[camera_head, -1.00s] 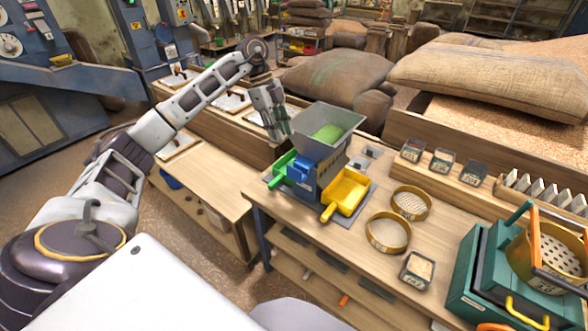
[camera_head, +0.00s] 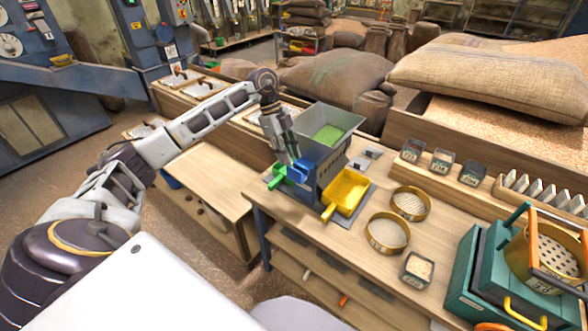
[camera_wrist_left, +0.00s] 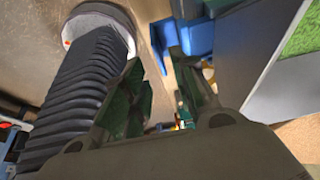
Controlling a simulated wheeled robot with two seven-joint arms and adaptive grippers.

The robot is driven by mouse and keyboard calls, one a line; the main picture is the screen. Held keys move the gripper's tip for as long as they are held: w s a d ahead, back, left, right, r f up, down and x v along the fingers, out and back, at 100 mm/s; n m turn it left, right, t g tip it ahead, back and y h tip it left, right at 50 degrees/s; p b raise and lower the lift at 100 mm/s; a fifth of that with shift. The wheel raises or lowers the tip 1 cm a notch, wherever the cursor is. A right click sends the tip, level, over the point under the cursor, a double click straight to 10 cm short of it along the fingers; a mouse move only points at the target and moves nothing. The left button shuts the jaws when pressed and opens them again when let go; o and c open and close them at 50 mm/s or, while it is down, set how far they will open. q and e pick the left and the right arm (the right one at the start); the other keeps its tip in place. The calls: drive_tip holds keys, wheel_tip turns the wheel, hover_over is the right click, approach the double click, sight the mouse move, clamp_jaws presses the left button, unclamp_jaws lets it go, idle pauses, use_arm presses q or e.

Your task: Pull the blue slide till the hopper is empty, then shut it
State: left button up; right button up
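The grey hopper (camera_head: 346,116) stands on the bench with green material (camera_head: 327,134) inside; the material also shows in the wrist view (camera_wrist_left: 303,38). The blue slide (camera_head: 299,173) sticks out of the left side of the hopper's base, beside a green part (camera_head: 278,178). In the wrist view the blue slide (camera_wrist_left: 195,38) lies ahead of the fingers. My left gripper (camera_head: 289,160) points down just above and beside the blue slide. Its fingers (camera_wrist_left: 165,90) are apart with nothing between them. I cannot tell whether a fingertip touches the slide. My right gripper is out of view.
A yellow tray (camera_head: 358,193) sits at the hopper's front right. Two round sieves (camera_head: 388,233) and a small box (camera_head: 417,270) stand further right. The lower wooden table (camera_head: 205,178) at left is mostly clear.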

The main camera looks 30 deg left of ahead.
sight(294, 169)
use_arm(q)
drive_tip(key=shift+p+x, duration=0.35)
drive_tip(key=shift+x, duration=2.8)
clamp_jaws()
